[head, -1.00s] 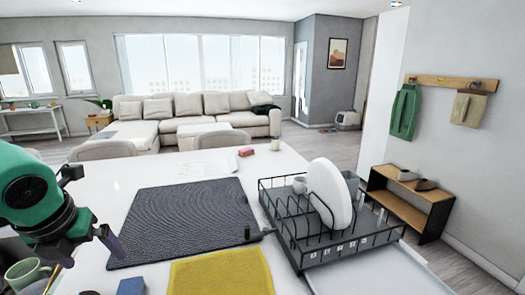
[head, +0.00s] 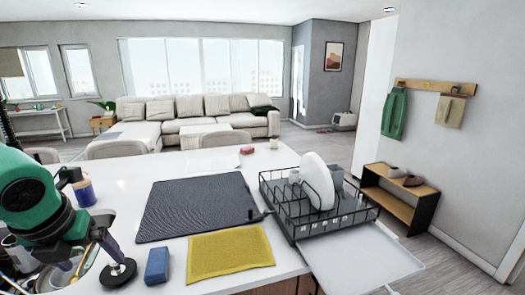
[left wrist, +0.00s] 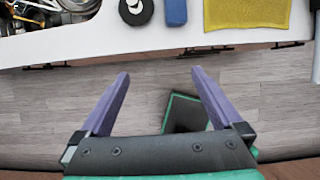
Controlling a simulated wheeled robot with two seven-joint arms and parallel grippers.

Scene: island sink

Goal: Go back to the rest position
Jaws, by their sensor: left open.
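My left gripper (head: 97,262) shows at the lower left of the head view, its purple fingers pointing down near the sink-side edge of the white counter (head: 122,186). In the left wrist view the gripper (left wrist: 161,75) has its two fingers wide apart with nothing between them. Grey floor (left wrist: 60,105) shows beneath and between the fingers, with the counter edge beyond the tips. My right gripper is not in view.
A black disc (head: 118,274), blue sponge (head: 157,265) and yellow cloth (head: 230,252) lie along the counter's front. A dark mat (head: 195,207) lies behind them. The dish rack (head: 318,229) holds a white plate (head: 316,180). Several items crowd the sink area (left wrist: 45,18).

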